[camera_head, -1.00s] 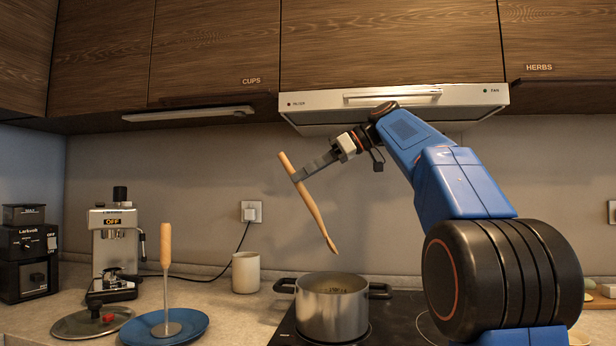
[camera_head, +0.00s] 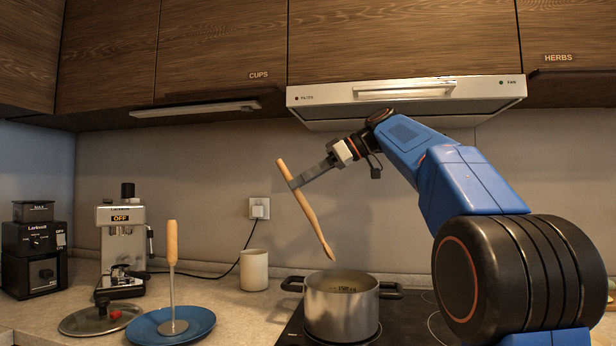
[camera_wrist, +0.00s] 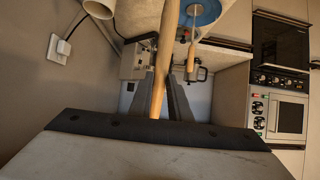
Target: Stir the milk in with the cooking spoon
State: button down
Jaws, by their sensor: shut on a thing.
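A wooden cooking spoon (camera_head: 308,215) is held tilted in my gripper (camera_head: 293,182), its lower end hanging in the air above the pot. In the wrist view my gripper (camera_wrist: 162,100) is shut on the spoon's handle (camera_wrist: 166,55). A steel pot (camera_head: 341,309) with two black handles stands on the dark cooktop, below the spoon. The pot is open at the top, and its contents cannot be made out. The milk cannot be told apart in these views.
A blue plate (camera_head: 145,330) bears a masher with a wooden handle (camera_head: 172,243). A lid (camera_head: 80,322), a cup (camera_head: 254,270), a coffee machine (camera_head: 121,245) and a grinder (camera_head: 34,250) stand to the left. The range hood (camera_head: 405,97) is above the pot.

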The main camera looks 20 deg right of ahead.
jog(key=shift+f+x, duration=0.3)
jog(key=shift+x, duration=2.1)
jog(key=s+d+f, duration=0.4)
jog(key=d+f, duration=0.2)
jog(key=f, duration=0.5)
jog(key=shift+f, duration=0.3)
jog(key=shift+d, duration=0.1)
jog(key=shift+s+d, duration=0.1)
jog(key=shift+s, duration=0.05)
